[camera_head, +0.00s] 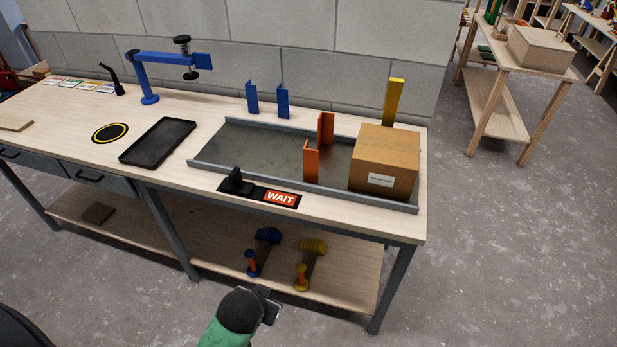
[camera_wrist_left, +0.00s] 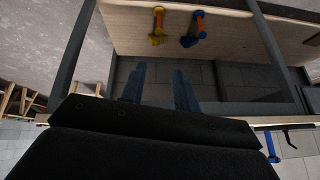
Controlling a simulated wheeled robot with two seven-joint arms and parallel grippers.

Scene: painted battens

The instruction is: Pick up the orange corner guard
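Two orange angled corner guards stand upright in the shallow grey metal tray (camera_head: 230,159) on the workbench. The rear orange corner guard (camera_head: 326,128) is near the middle of the tray; the front orange corner guard (camera_head: 311,162) is by its front rim. Both are left of the cardboard box (camera_head: 387,160). My left gripper (camera_head: 268,302) is low in front of the bench, well away from them. In the left wrist view its two fingers (camera_wrist_left: 160,75) are apart with nothing between them. The orange guards do not show there. My right gripper is not in view.
Two blue guards (camera_head: 267,99) and a yellow guard (camera_head: 394,101) stand behind the tray. A WAIT sign (camera_head: 280,198) lies at the front edge. A black tray (camera_head: 158,141) and blue clamp stand (camera_head: 149,80) are left. Blue and yellow tools (camera_head: 312,262) lie on the lower shelf.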

